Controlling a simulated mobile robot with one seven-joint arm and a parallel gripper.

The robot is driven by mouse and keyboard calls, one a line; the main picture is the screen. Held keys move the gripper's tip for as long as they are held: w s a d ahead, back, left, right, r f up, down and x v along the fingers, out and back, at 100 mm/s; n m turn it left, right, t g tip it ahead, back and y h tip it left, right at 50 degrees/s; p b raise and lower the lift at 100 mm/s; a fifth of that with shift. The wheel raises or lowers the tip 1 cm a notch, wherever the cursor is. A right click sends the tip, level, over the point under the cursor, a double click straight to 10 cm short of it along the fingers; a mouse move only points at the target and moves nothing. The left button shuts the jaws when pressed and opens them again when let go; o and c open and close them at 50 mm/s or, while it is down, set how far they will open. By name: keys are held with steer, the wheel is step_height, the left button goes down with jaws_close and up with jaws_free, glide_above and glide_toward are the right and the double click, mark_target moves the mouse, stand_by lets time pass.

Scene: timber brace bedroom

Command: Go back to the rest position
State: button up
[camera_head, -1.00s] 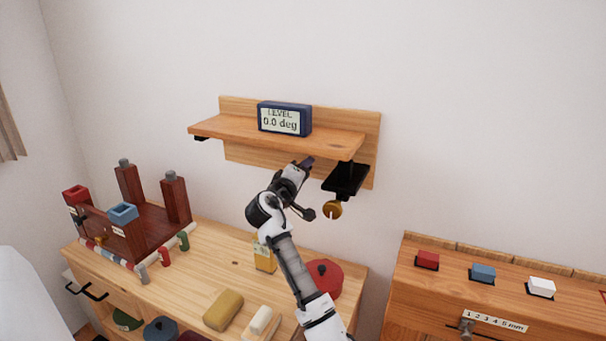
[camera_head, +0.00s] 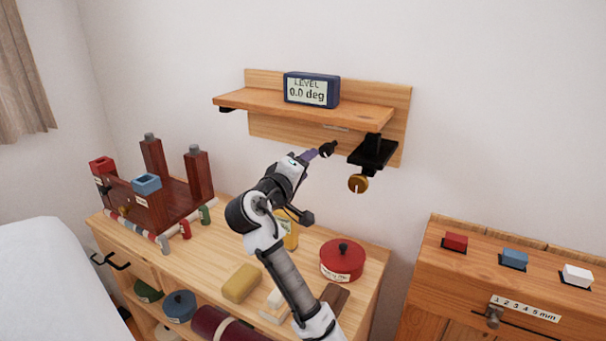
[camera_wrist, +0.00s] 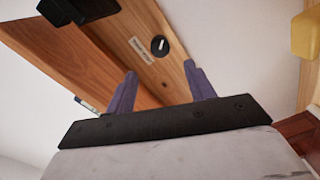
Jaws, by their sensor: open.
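My gripper (camera_head: 322,152) is below the front of the wooden wall shelf (camera_head: 240,101), to the left of its black bracket (camera_head: 374,152). In the wrist view, my gripper (camera_wrist: 160,92) has its two purple fingers spread apart with nothing between them. The shelf's wooden surface (camera_wrist: 75,55) shows beyond the fingers, with a small label and a round black fitting (camera_wrist: 159,46). A blue level display (camera_head: 312,90) on the shelf reads 0.0 deg. A brass-coloured knob (camera_head: 358,184) hangs under the bracket.
Below is a wooden cabinet (camera_head: 225,245) bearing a red lidded pot (camera_head: 342,259), a yellow block (camera_head: 241,283) and a dark red frame (camera_head: 176,200) with posts. At right, another wooden cabinet (camera_head: 440,270) carries red, blue and white blocks. The wall between is bare.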

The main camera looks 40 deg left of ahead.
steer(key=shift+s+d, duration=0.1)
steer(key=shift+s, duration=0.25)
stand_by(0.3)
